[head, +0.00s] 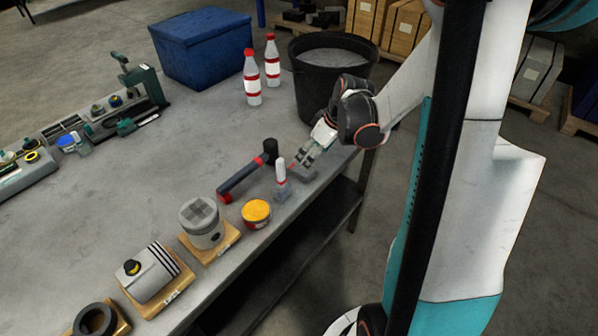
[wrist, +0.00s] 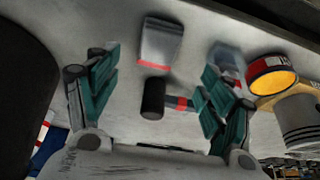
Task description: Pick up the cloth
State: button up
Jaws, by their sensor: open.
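The cloth (head: 304,174) looks like a small grey folded pad lying flat near the bench's right edge. In the wrist view the cloth (wrist: 160,40) is grey with a red stripe along its near edge. My gripper (head: 303,158) is above the bench, close to the cloth and partly in front of it in the head view. In the wrist view my gripper (wrist: 161,72) has its green-padded fingers spread wide with nothing between them. The cloth appears beyond the fingertips, roughly centred, and apart from them.
A black-headed hammer (head: 248,172) and a small clear bottle (head: 281,174) stand or lie left of the cloth. A yellow-lidded tin (head: 256,212) and piston (head: 201,222) are nearer. A black bin (head: 318,92) is behind my gripper. The bench centre is clear.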

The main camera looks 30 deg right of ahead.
jog(key=b+x, duration=0.3)
jog(key=x, duration=0.6)
jog(key=shift+w+r, duration=0.1)
jog(key=shift+r, duration=0.1)
jog(key=c, duration=1.3)
jog(key=shift+o, duration=0.2)
notch_tip(320, 180, up, 20)
jog(key=p, duration=0.6)
jog(key=o, duration=0.6)
jog(key=c, duration=0.4)
